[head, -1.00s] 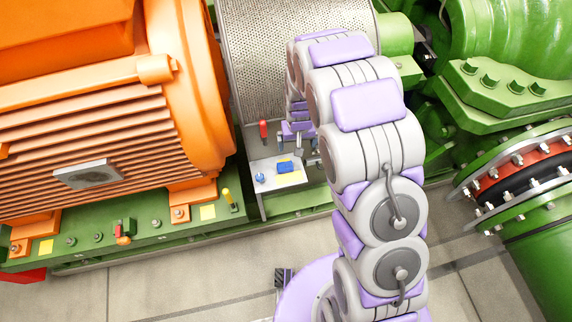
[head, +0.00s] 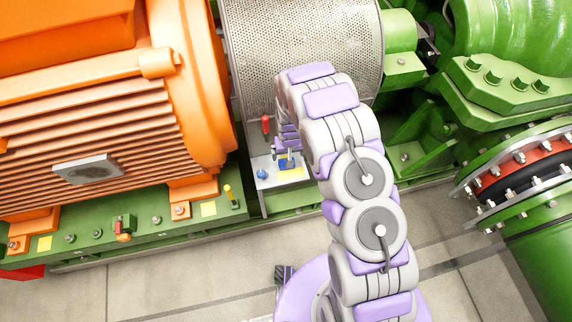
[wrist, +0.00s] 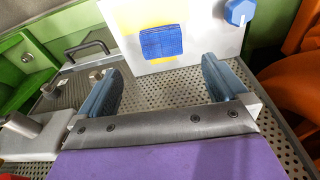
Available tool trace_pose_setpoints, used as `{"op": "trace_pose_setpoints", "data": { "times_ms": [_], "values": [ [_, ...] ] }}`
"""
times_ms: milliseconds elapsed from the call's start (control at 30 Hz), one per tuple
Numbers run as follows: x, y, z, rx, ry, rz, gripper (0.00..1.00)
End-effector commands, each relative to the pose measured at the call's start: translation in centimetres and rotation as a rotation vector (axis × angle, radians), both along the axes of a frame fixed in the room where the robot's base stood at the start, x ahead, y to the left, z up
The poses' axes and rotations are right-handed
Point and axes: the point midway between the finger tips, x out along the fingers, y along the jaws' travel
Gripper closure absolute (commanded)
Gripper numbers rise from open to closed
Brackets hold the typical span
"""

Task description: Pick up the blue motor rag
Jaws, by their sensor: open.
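The blue motor rag (wrist: 161,42) lies flat on a yellow patch of a pale grey plate (wrist: 198,22). It shows as a small blue square in the wrist view. In the head view the rag (head: 288,164) is partly covered by my gripper. My gripper (wrist: 163,70) is open and empty, with its two blue-grey fingers to either side of the rag's width. The fingertips are short of the rag in the wrist view, and the gap in depth is hard to tell.
A blue knob (wrist: 238,12) stands on the plate beside the rag. A perforated guard (head: 300,50) rises behind the plate. A red-handled part (head: 266,124) stands near it. The orange motor (head: 180,80) is close on the left, and green machinery (head: 510,85) is on the right.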

Motion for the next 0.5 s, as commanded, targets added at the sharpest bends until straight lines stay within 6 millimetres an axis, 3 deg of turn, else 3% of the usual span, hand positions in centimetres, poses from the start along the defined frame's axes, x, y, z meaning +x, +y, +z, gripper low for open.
{"op": "trace_pose_setpoints", "data": {
  "times_ms": [100,333,500],
  "values": [
    [0.2,-0.1,-2.0,0.0,0.002,-0.001,0.0],
    [0.4,0.0,-3.3,0.002,-0.001,0.0,0.0],
    [0.7,0.7,-5.7,0.001,-0.001,0.001,0.0]
  ]
}}
